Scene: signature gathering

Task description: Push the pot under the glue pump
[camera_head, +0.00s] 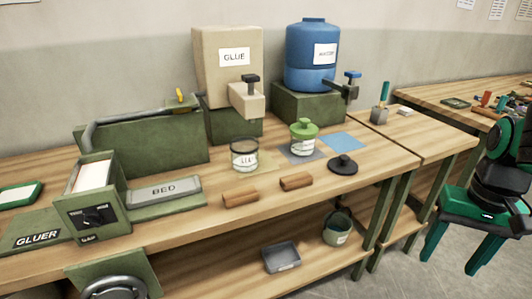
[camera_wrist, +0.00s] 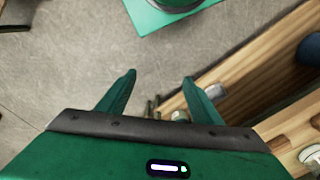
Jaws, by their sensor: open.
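An open clear pot (camera_head: 245,160) with a white label stands on a yellowish mat, in front of and below the glue pump's spout. A second jar with a green lid (camera_head: 303,128) stands on a grey mat to its right; the lettering on both is too small to read surely. The glue pump (camera_head: 247,97) juts from a beige box marked GLUE (camera_head: 222,50). My gripper (camera_head: 450,262) is open and empty at the far right, off the bench and well away from both. In the wrist view the gripper's fingers (camera_wrist: 158,76) are apart over floor.
A blue water tank (camera_head: 312,60) with a tap stands right of the glue box. Two brown blocks (camera_head: 297,181), a black lid (camera_head: 343,165) and a blue mat (camera_head: 345,141) lie near the jars. A bed tray (camera_head: 163,190) is left. A bucket (camera_head: 337,236) sits on the lower shelf.

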